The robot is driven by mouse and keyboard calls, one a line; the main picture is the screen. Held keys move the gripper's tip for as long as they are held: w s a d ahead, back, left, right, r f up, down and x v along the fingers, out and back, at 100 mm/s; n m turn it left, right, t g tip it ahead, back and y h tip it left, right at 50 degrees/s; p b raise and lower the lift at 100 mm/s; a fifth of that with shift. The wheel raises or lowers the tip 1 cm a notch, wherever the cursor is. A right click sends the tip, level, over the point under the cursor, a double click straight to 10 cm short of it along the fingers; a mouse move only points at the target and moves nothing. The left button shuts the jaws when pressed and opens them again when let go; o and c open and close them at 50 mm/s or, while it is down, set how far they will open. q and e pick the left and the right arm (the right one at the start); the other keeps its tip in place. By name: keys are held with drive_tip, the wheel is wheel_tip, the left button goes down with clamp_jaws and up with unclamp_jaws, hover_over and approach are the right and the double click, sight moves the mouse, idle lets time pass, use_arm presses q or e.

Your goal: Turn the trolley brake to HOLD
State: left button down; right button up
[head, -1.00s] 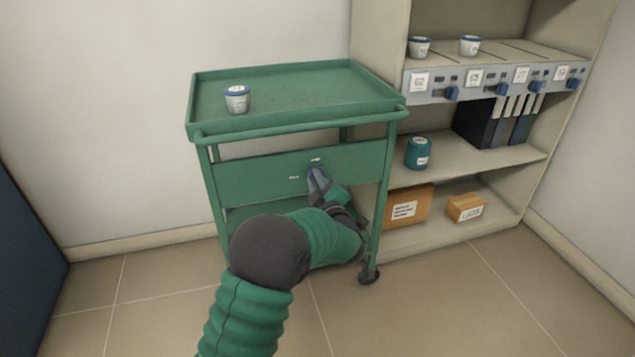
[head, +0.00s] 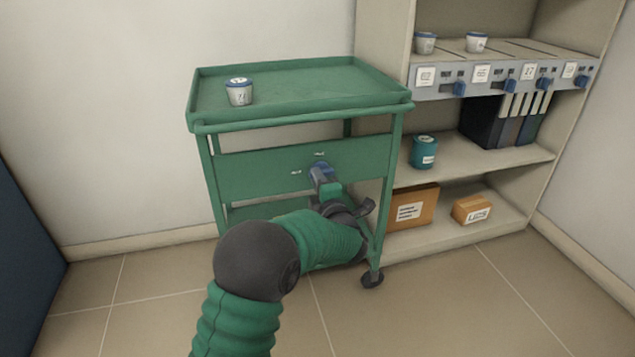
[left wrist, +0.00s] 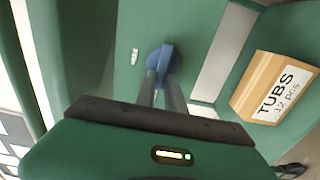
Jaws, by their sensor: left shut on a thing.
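The green trolley (head: 255,175) stands against the wall, with a blue brake knob (head: 320,168) on its front panel. Small white marks sit left of the knob (head: 296,172) and above it (head: 319,153); their lettering is too small to read. My left gripper (head: 323,178) is shut on the knob's blue grip, its fingers reaching the panel from the front. In the left wrist view, the two grey fingers (left wrist: 163,88) are on either side of the blue knob (left wrist: 162,60), and part of the knob is hidden behind them. My right gripper is not in view.
A white tub with a blue lid (head: 239,92) stands on the trolley top. To the right, an open shelf (head: 470,235) holds tubs, binders, a teal jar (head: 423,152) and cardboard boxes (head: 415,207). The trolley's right leg and caster (head: 372,279) are close to my forearm.

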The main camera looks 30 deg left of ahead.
use_arm(q)
drive_tip(key=shift+f, duration=0.3)
drive_tip(key=c, duration=1.4)
unclamp_jaws()
drive_tip(key=shift+c, duration=0.2)
drive_tip(key=shift+r, duration=0.1)
drive_tip(key=p+v, duration=0.7)
drive_tip(key=v, duration=1)
